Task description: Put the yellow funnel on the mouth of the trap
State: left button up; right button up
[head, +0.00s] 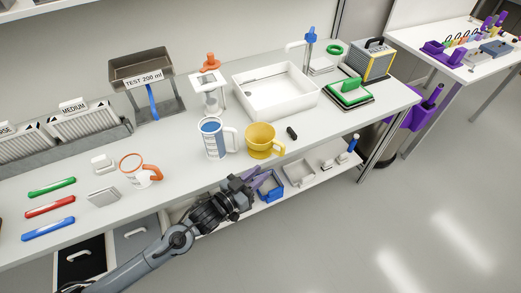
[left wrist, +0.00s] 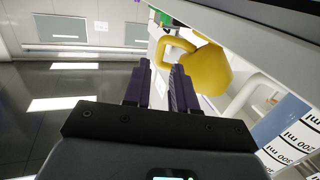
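The yellow funnel (head: 259,139), a wide cup shape with a side handle, stands near the front edge of the white counter. It also shows in the left wrist view (left wrist: 210,70), with its handle just beyond the fingertips. My left gripper (head: 257,178) is in front of the counter edge, near the funnel and apart from it. In the left wrist view its purple fingers (left wrist: 160,75) are parted with nothing between them. I cannot tell for sure which thing is the trap. My right gripper is not in view.
A blue-and-white measuring jug (head: 212,140) stands just left of the funnel, and a small black piece (head: 292,133) lies right of it. Behind are a white basin (head: 254,101) and an orange-topped stand (head: 210,80). A lower shelf holds a blue bin (head: 269,190).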

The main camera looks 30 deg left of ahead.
aim_at(281, 153)
pick_arm(q)
jog(key=b+x, duration=0.1)
jog(key=x, duration=0.2)
jog(key=r+x, duration=0.1)
jog(key=x, duration=0.2)
jog(key=shift+w+r+b, duration=0.1)
jog(key=shift+w+b, duration=0.15)
jog(key=shift+b, duration=0.15)
jog(key=shift+w+d+b, duration=0.1)
jog(key=shift+w+b, duration=0.4)
jog(key=shift+w, duration=0.15)
jog(key=shift+b+x, duration=0.7)
jog(key=shift+x, duration=1.2)
jog(key=shift+r, duration=0.2)
jog(key=shift+c, duration=0.4)
grip_shut()
